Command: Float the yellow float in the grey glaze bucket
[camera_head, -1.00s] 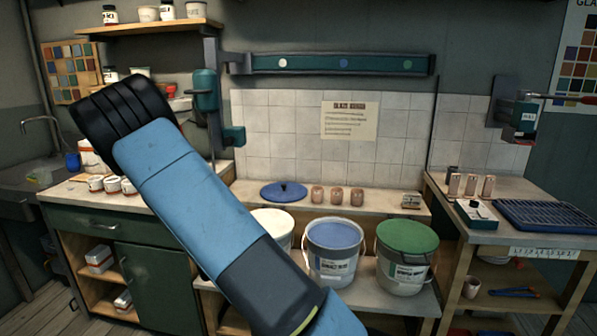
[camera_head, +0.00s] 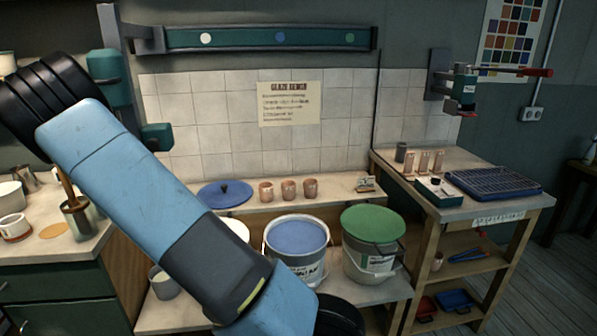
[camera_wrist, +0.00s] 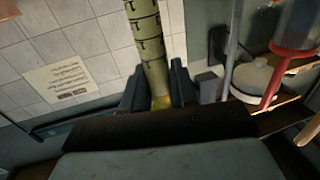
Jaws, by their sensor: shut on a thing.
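The yellow float (camera_wrist: 150,42) is a yellowish tube with dark marks and letters. In the wrist view it stands between the fingers of my gripper (camera_wrist: 158,88), which is shut on its lower part; its top runs out of the frame. The head view does not show the gripper. A third bucket with a pale top (camera_head: 236,230) is mostly hidden behind my arm. I cannot tell which one is the grey glaze bucket.
A blue lid (camera_head: 225,194) and three small pink cups (camera_head: 288,190) sit on the ledge behind the buckets. A teal clamp arm (camera_head: 465,88) juts from the wall.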

